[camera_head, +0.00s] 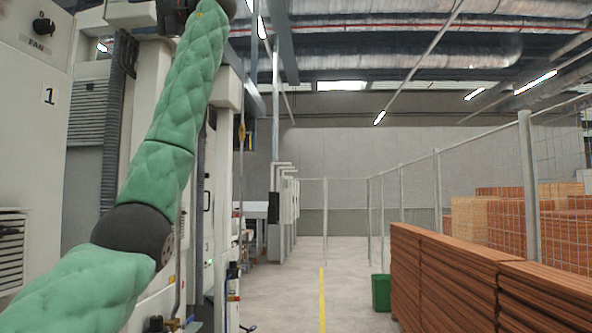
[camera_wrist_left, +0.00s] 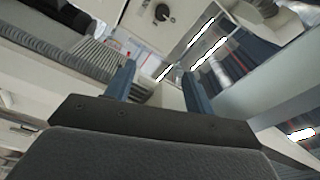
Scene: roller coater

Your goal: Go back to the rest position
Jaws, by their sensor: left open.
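My left arm, in padded green covers, comes in from the lower left of the head view and reaches up past the top edge. Its gripper is out of sight there. In the left wrist view my left gripper (camera_wrist_left: 158,88) shows two blue-grey fingers standing apart with nothing between them. Beyond the fingers are pale machine panels and a round dark knob (camera_wrist_left: 162,12). My right gripper is in neither view.
A pale machine cabinet (camera_head: 30,130) with a fan knob (camera_head: 43,26) stands close at the left. Stacked reddish planks (camera_head: 450,275) and a mesh fence post (camera_head: 529,190) line the right. A green bin (camera_head: 381,292) stands by the planks. The aisle floor (camera_head: 290,290) is clear.

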